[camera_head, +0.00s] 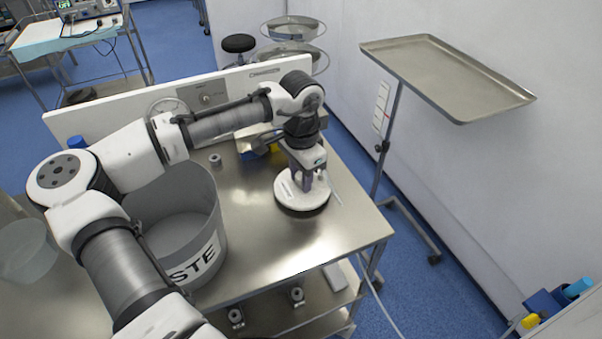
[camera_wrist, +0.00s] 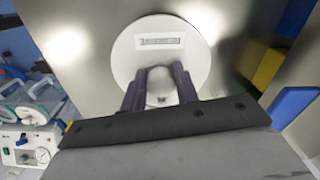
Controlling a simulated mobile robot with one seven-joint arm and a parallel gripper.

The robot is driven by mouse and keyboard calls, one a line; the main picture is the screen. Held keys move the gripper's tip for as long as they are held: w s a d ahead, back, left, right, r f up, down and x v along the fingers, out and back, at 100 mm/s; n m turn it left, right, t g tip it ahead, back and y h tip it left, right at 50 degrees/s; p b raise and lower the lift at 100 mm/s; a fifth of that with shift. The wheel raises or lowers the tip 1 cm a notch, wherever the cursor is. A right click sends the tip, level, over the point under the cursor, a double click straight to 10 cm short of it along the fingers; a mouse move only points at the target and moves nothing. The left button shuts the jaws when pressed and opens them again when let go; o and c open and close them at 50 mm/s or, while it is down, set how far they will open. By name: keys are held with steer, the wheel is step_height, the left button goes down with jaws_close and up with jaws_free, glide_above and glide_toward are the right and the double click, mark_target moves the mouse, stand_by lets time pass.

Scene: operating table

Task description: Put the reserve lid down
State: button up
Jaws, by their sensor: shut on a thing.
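The reserve lid looks to be the round white disc (camera_head: 288,195) with a knob, low over the right part of the steel table. My gripper (camera_head: 308,184) is above it with its fingers shut on the knob. In the wrist view the white lid (camera_wrist: 140,50) lies flat beyond my fingers (camera_wrist: 160,82), with a label strip near its far edge. A dark rim or shadow shows under its front edge in the head view. I cannot tell whether it touches the table.
The steel table (camera_head: 262,250) is bare in front of the lid. A large grey waste bin (camera_head: 212,262) stands to the left. A small grey fitting (camera_head: 215,160) and blue and yellow items (camera_head: 274,148) are behind. A tray on a stand (camera_head: 450,80) is at right.

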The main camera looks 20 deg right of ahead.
steer(key=shift+f, duration=0.2)
steer(key=o, duration=1)
steer(key=shift+r, duration=0.2)
step_height(320, 180, up, 12)
steer(key=shift+r+b, duration=0.1)
steer(key=shift+b, duration=0.5)
